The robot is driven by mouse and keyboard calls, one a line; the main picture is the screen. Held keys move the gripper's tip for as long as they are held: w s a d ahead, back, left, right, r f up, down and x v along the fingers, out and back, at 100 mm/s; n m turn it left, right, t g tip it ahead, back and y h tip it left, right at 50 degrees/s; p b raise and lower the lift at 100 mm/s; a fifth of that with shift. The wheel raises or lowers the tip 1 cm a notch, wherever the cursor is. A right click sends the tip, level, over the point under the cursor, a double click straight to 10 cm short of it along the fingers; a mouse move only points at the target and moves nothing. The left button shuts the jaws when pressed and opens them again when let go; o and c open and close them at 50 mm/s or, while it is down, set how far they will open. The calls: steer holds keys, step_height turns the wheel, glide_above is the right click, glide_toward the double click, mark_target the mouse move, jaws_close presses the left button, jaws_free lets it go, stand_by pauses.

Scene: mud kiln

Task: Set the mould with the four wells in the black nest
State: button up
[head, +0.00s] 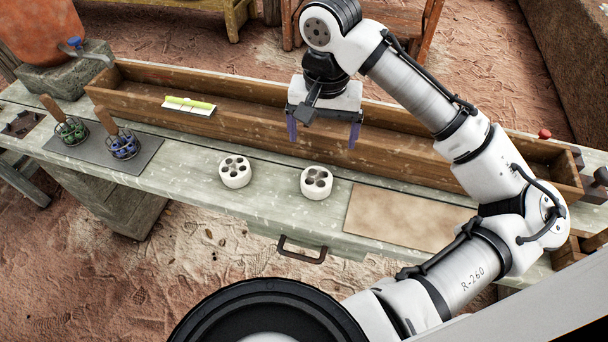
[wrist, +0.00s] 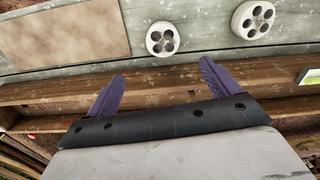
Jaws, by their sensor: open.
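Two round white moulds stand on the pale green bench. The right one (head: 316,182) appears to have four dark wells; it is the left one in the wrist view (wrist: 162,38). The other mould (head: 235,171), also in the wrist view (wrist: 252,19), appears to have five. My gripper (head: 322,132) is open and empty, above the wooden trough and behind the four-well mould. Its purple fingers also show in the wrist view (wrist: 161,72). I cannot pick out the black nest with certainty; a small dark piece (head: 22,124) lies at the bench's far left.
A long wooden trough (head: 240,118) runs along the back, with a white-and-green item (head: 189,105) on it. A tan board (head: 405,215) lies right of the moulds.

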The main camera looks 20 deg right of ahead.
glide_above(317, 179)
steer(key=shift+n, duration=0.4)
steer(key=f, duration=0.8)
steer(key=shift+d, duration=0.35)
steer(key=shift+a+f+p, duration=0.2)
steer(key=shift+f+p, duration=0.1)
steer(key=shift+f, duration=1.1)
steer(key=shift+a+f+p, duration=0.2)
steer(key=shift+f+p, duration=0.05)
steer(key=shift+f, duration=1.15)
steer(key=c, duration=1.3)
steer(key=shift+r, duration=0.15)
